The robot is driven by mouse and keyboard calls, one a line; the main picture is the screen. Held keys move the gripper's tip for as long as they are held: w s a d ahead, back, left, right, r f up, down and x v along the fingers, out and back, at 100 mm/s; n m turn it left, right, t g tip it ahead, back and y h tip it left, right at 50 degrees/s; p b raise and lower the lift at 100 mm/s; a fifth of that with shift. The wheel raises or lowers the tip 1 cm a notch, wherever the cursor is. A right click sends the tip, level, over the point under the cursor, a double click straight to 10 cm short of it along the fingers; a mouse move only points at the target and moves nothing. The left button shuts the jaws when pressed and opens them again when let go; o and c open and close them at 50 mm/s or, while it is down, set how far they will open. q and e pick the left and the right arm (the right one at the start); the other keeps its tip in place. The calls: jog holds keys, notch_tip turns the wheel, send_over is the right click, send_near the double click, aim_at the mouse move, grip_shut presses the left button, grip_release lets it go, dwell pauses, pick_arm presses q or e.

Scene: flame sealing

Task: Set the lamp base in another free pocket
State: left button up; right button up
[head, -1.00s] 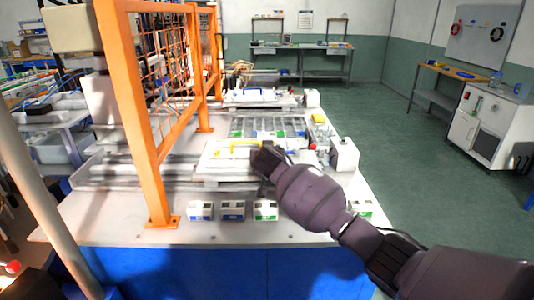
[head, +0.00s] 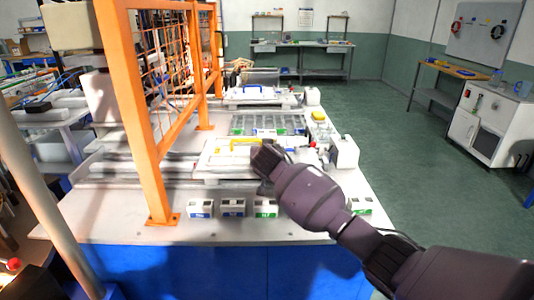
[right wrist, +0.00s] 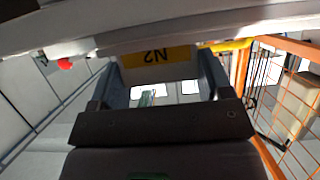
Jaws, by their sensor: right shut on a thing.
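My right gripper (head: 262,163) is over the near side of the workbench, at the white fixture with a yellow handle (head: 235,148). In the right wrist view its two fingers (right wrist: 163,78) are shut on a white block with a yellow label reading N2 upside down (right wrist: 158,57). I cannot tell whether this block is the lamp base; most of it is hidden by the pale slab above and by the gripper. A tray with several narrow slots (head: 268,121) lies behind the fixture; its slot contents are too small to tell. My left gripper is not in view.
An orange mesh guard (head: 145,120) stands on the bench left of the fixture. Small white boxes with coloured labels (head: 233,207) stand along the front edge. A white canister (head: 344,152) stands to the right. The bench front is clear between boxes and edge.

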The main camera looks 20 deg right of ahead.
jog(key=o, duration=1)
jog(key=v, duration=1)
jog(key=shift+s+a+r, duration=0.1)
jog(key=shift+s+r, duration=0.05)
jog(key=shift+s, duration=0.2)
